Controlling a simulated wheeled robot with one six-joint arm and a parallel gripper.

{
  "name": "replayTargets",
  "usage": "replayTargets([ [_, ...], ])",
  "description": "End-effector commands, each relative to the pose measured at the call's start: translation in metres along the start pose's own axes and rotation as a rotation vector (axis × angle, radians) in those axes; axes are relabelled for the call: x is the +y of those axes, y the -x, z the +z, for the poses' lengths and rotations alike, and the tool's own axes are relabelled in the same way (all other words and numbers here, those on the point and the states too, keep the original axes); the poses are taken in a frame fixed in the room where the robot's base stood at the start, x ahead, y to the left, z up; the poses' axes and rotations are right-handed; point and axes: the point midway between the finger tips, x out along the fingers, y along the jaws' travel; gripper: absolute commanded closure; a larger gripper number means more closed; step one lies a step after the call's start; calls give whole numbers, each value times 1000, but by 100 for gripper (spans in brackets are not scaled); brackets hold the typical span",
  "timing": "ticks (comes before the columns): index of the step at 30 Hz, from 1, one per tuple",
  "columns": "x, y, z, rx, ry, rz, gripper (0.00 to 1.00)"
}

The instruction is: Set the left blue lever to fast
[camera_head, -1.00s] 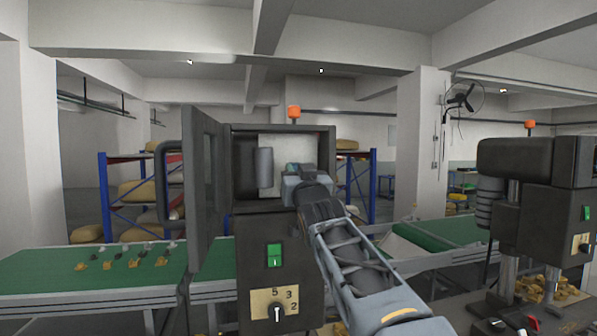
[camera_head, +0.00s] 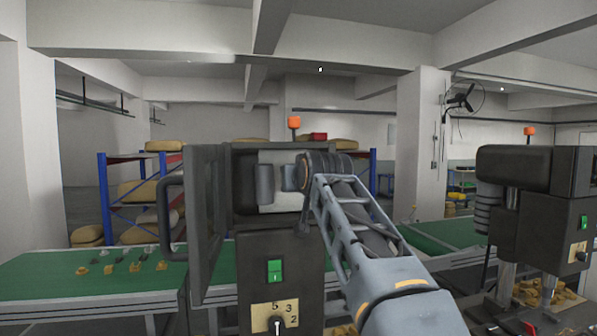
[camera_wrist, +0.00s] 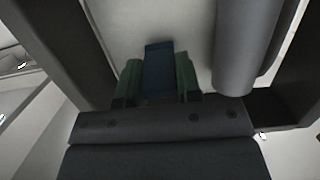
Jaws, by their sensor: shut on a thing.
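A dark blue lever (camera_wrist: 159,68) stands against the pale panel inside the open cabinet. My gripper (camera_wrist: 158,84) has its two green fingers on either side of the lever and is shut on it in the wrist view. In the head view my gripper (camera_head: 290,177) reaches into the cabinet opening, and the wrist hides the fingers and the lever. No speed marking is readable, so I cannot tell the lever's setting. A second blue lever is not visible.
The open cabinet door (camera_head: 207,215) stands left of my gripper. A grey cylinder (camera_wrist: 246,45) hangs close to the right of the fingers. Below are a green switch (camera_head: 275,271) and a numbered dial (camera_head: 276,318). A green conveyor (camera_head: 60,268) runs at left.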

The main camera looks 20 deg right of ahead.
Motion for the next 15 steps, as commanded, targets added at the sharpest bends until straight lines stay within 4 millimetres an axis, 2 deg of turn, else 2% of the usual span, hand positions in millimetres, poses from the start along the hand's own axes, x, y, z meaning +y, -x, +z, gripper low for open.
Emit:
replayTargets([
  [15,0,-1,-6,-176,-1,1,92],
])
